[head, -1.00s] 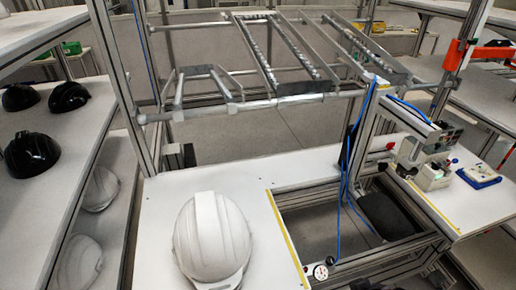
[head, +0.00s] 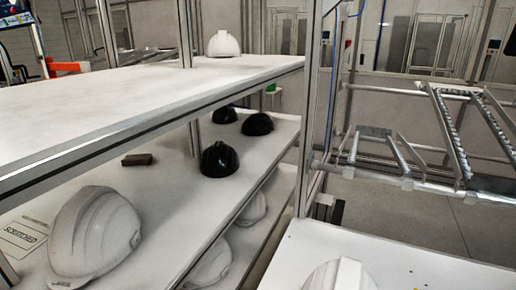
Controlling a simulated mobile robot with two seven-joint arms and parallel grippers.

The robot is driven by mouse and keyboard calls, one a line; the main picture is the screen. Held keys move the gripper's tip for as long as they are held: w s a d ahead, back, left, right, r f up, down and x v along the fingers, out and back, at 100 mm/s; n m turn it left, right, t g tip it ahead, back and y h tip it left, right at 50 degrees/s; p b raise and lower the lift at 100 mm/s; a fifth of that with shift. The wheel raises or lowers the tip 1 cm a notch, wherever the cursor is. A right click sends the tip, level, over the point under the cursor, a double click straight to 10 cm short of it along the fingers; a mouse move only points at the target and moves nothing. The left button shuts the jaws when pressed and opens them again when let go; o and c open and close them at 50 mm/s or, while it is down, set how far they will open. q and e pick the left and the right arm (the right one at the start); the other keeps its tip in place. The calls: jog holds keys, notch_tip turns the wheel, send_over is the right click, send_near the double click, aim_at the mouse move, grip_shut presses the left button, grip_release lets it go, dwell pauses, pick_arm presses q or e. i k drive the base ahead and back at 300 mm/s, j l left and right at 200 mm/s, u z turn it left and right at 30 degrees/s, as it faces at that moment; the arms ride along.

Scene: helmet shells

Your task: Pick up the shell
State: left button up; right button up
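Several helmet shells are in the head view. A white shell (head: 340,275) sits on the white worktable at the bottom right, cut off by the frame edge. A large white shell (head: 95,238) lies on the middle shelf at the lower left. Black shells (head: 219,160) stand further back on that shelf. A small white shell (head: 223,43) stands on the top shelf. More white shells (head: 210,262) show on the lower shelf, partly hidden. The frames do not show which shell the task means. Neither of my grippers is in view.
The shelf rack (head: 160,100) fills the left, with its top board mostly bare. A label reading "SCRATCHED" (head: 22,238) and a dark block (head: 137,160) lie on the middle shelf. A metal post (head: 312,120) and sloped rails (head: 450,135) stand at the worktable (head: 400,262).

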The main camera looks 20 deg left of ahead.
aim_at(97, 230)
jog(key=k+j+u, duration=0.15)
jog(key=u, duration=0.35)
jog(key=k+j+u, duration=0.2)
jog(key=u, duration=0.3)
jog(key=k+j+u, duration=0.1)
jog(key=j+u, duration=0.2)
jog(key=u, duration=0.2)
